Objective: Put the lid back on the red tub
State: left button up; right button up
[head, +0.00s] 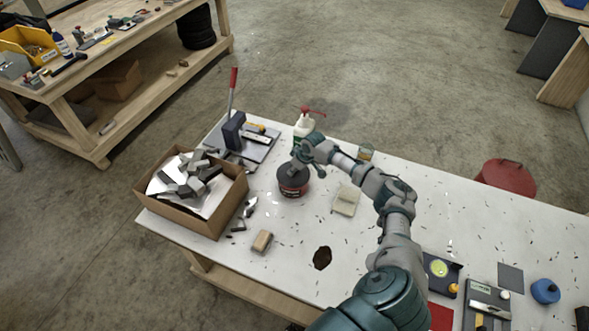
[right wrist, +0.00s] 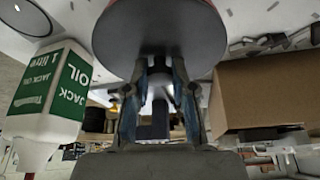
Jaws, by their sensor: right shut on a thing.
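The red tub (head: 294,192) stands on the white table, with a dark band around its side. The dark round lid (head: 289,176) is at the tub's top; it also shows as a large dark disc in the right wrist view (right wrist: 165,32), with a thin red edge beyond it. My right gripper (head: 299,163) reaches in from the right over the tub and is shut on the lid. Its fingers (right wrist: 160,78) meet the lid's near side in the right wrist view. Whether the lid is fully seated is unclear. My left gripper is not in view.
A white oil bottle (head: 304,127) with a red top stands close behind the tub.

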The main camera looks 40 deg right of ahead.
jog(key=shift+p, duration=0.45)
dwell(0.5)
jog(key=o, duration=1.5)
jog(key=shift+r, duration=0.15)
